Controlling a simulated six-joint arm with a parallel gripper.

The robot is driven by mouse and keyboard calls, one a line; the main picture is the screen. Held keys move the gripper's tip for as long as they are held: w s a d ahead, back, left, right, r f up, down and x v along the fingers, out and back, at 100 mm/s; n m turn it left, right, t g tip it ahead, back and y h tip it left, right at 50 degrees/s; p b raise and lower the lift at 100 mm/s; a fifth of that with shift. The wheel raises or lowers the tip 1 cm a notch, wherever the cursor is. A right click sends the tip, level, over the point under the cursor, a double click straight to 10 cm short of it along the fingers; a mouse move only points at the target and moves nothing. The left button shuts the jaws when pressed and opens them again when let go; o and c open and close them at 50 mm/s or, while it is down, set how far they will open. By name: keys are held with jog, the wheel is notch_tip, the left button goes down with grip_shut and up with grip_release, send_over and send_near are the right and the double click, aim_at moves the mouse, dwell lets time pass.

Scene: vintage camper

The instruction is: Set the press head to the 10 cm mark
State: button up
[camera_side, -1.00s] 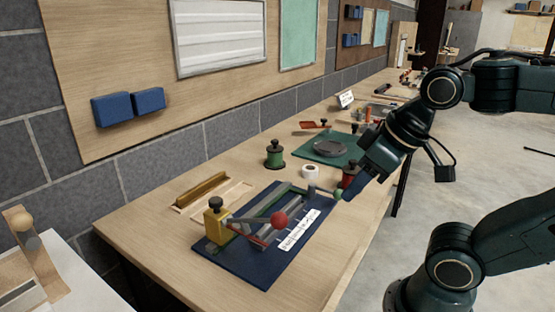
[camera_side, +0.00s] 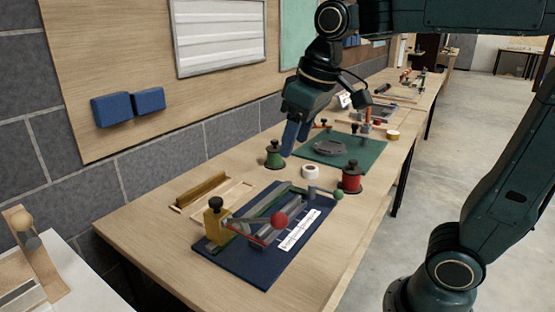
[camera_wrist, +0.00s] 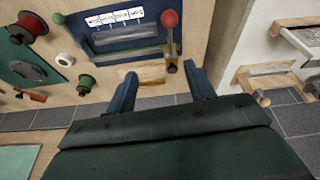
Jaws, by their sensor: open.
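The press sits on a dark blue board (camera_side: 246,267) on the workbench. It has a yellow block (camera_side: 214,222) with a black knob at its left end, grey rails, a lever with a red ball (camera_side: 279,220) and a green ball (camera_side: 337,194) at the far end. A white scale strip (camera_side: 300,231) lies along its front; its numbers are too small to read. The wrist view shows the scale strip (camera_wrist: 115,15) and the red ball (camera_wrist: 169,18). My gripper (camera_side: 293,143) is open and empty, above the bench behind the press, apart from it. In the wrist view my gripper (camera_wrist: 160,85) points towards the press.
A green spool (camera_side: 274,155), a white tape roll (camera_side: 310,171) and a red spool (camera_side: 351,179) stand beyond the press. A green mat (camera_side: 367,156) bears a grey disc. A wooden tray (camera_side: 236,194) lies between press and wall. The bench front edge is clear.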

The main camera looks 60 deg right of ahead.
jog(key=w+a+g, duration=0.1)
jog(key=w+g, duration=0.1)
jog(key=w, duration=0.9)
jog(key=n+g, duration=0.1)
jog(key=n, duration=0.1)
send_over(215, 200)
notch_tip(215, 200, down, 5)
notch_tip(215, 200, down, 14)
jog(key=shift+r, duration=0.15)
grip_shut()
